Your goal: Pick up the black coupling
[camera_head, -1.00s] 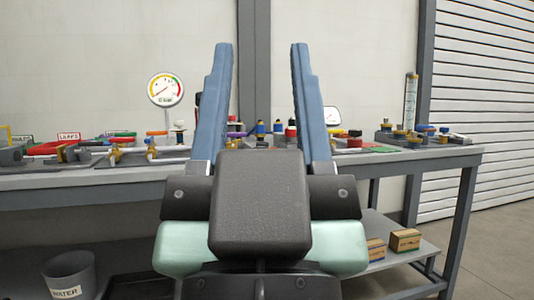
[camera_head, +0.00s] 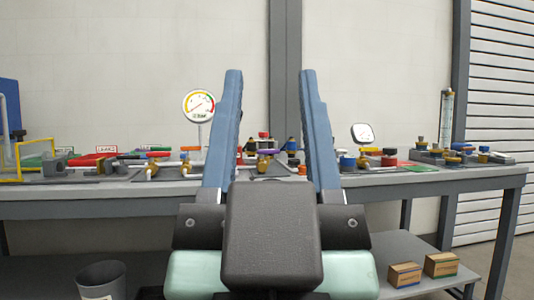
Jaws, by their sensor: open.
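My gripper (camera_head: 271,75) is open and empty, with two blue-grey fingers pointing up and forward over the front of the bench. Several small valve and pipe parts show between and beside the fingers, at the back of the bench. A dark part with a blue and yellow top (camera_head: 292,146) stands between the fingers, nearer the right one. I cannot tell whether it or another dark part is the black coupling. The fingers and the dark palm hide part of the bench top.
The grey bench (camera_head: 440,179) runs across the view. A round gauge (camera_head: 198,104) stands left of the fingers and a tilted white dial (camera_head: 362,132) right of them. A yellow frame (camera_head: 20,160) is at far left. A bucket (camera_head: 102,280) and two boxes (camera_head: 404,275) are below.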

